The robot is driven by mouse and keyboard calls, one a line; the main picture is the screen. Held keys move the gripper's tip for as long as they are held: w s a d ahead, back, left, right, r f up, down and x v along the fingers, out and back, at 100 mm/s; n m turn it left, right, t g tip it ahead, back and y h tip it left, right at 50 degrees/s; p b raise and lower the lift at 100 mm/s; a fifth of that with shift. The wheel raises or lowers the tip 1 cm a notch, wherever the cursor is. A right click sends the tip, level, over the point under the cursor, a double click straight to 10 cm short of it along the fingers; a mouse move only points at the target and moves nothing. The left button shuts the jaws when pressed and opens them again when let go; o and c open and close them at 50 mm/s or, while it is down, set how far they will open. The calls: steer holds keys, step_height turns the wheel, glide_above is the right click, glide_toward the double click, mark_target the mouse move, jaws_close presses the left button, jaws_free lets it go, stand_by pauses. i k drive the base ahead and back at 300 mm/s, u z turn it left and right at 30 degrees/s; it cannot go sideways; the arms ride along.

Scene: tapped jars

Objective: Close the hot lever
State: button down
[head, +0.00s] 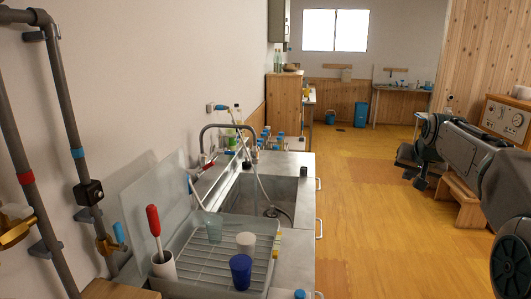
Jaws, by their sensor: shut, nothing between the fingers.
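A grey faucet (226,128) arches over the steel sink (294,190) on the left counter. A small lever with red and blue marks (191,184) shows by the faucet's base, but its setting is too small to tell. A second brass valve with a blue handle (118,232) sits on the pipe with a blue band. My gripper (412,178) is at the right over the open floor, shut and empty, far from the levers.
Bottles and jars stand beyond the sink. A wooden cabinet (508,118) and stool stand at right. The wooden floor (370,220) between is clear.

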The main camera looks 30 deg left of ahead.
mark_target(197, 174)
steer(key=z, duration=0.1)
steer(key=i, duration=3.4)
steer(key=u, duration=3.35)
steer(key=i, duration=0.55)
steer(key=z, duration=0.05)
